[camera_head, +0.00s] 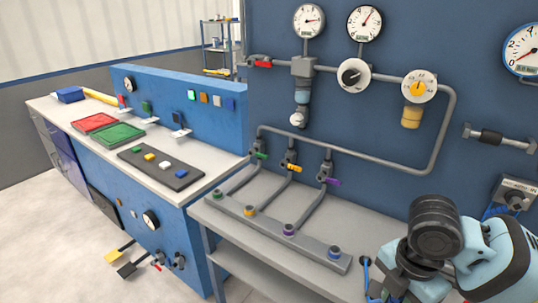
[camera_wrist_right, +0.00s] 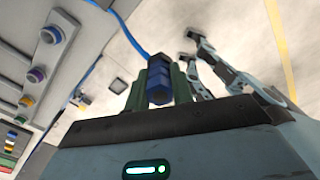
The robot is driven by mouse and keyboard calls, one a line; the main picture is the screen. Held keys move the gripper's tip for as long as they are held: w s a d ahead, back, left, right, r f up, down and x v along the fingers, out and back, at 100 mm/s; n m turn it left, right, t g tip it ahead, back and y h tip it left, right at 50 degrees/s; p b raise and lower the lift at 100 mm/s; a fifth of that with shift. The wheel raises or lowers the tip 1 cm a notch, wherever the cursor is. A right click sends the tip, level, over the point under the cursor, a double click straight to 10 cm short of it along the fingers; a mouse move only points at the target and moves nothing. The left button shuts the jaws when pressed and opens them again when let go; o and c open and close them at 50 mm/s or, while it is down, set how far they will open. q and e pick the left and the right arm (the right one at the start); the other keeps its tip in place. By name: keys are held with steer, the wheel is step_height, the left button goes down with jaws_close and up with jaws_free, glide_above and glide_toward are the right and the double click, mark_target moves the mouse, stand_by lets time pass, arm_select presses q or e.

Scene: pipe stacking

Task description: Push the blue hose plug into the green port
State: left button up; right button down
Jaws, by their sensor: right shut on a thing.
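The blue hose plug (camera_wrist_right: 159,80) sits between the fingers of my right gripper (camera_wrist_right: 158,95) in the right wrist view, and the gripper is shut on it. A blue hose (camera_wrist_right: 124,32) runs from the plug. The green port (camera_head: 208,195) is at the far left end of the grey manifold bar (camera_head: 268,232) in the head view. My right arm is at the lower right, beyond the bar's right end, so the plug is well apart from the green port. My right fingertips are not clear in the head view. My left gripper is not in view.
A yellow port (camera_head: 250,211), a purple port (camera_head: 289,230) and a blue port (camera_head: 335,252) lie along the bar toward my right arm. Pipes with coloured valve handles rise behind it. A blue panel with gauges (camera_head: 309,20) stands behind. The grey bench (camera_head: 264,188) is otherwise mostly clear.

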steer(key=m, duration=0.6)
steer(key=shift+w, duration=0.3)
steer(key=m, duration=0.6)
steer(key=shift+w+f, duration=0.1)
steer(key=shift+w, duration=0.15)
steer(key=m, duration=0.6)
steer(key=shift+w, duration=0.25)
steer(key=m, duration=0.5)
steer(key=shift+w+f+m, duration=0.15)
steer(key=shift+w+m, duration=0.1)
steer(key=shift+m, duration=0.15)
steer(key=shift+w, duration=0.15)
